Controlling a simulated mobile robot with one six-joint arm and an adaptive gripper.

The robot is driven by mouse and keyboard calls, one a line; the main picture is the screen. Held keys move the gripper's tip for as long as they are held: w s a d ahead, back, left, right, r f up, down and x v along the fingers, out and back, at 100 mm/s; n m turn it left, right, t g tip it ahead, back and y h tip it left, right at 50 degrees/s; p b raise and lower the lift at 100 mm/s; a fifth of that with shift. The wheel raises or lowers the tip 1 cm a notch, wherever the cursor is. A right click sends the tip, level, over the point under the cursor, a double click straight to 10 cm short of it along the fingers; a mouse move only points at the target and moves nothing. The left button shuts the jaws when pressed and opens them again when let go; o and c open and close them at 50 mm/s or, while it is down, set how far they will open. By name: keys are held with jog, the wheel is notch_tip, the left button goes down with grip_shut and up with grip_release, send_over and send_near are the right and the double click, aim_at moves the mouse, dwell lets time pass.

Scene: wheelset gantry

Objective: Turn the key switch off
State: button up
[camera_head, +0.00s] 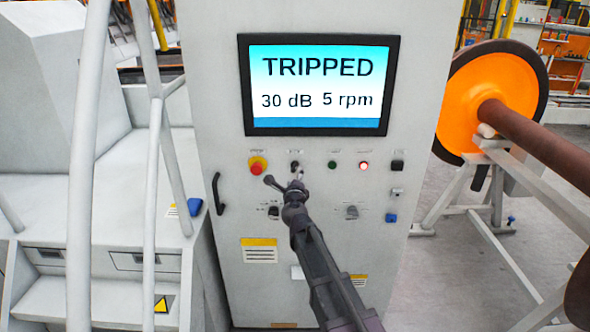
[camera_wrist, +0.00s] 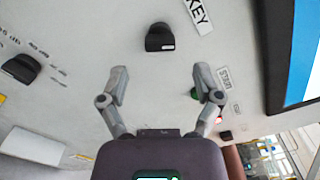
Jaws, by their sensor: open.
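The key switch (camera_head: 294,166) is a small dark knob in the upper row of controls on the grey cabinet (camera_head: 225,100), right of the red emergency stop. In the wrist view it is a black knob (camera_wrist: 159,38) beside a label reading KEY (camera_wrist: 197,14). My gripper (camera_head: 284,177) is just below the switch in the head view, its two fingers spread. In the wrist view my gripper (camera_wrist: 160,78) is open and empty, with the knob ahead of and between the fingertips, apart from them.
The screen (camera_head: 318,84) reads TRIPPED, 30 dB, 5 rpm. The emergency stop (camera_head: 258,165), green button (camera_head: 332,165) and lit red lamp (camera_head: 364,165) share the row. A door handle (camera_head: 218,193), railings (camera_head: 150,150) and an orange wheel (camera_head: 485,97) flank the panel.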

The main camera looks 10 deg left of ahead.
aim_at(295, 169)
jog(key=shift+x, duration=3.05)
grip_shut()
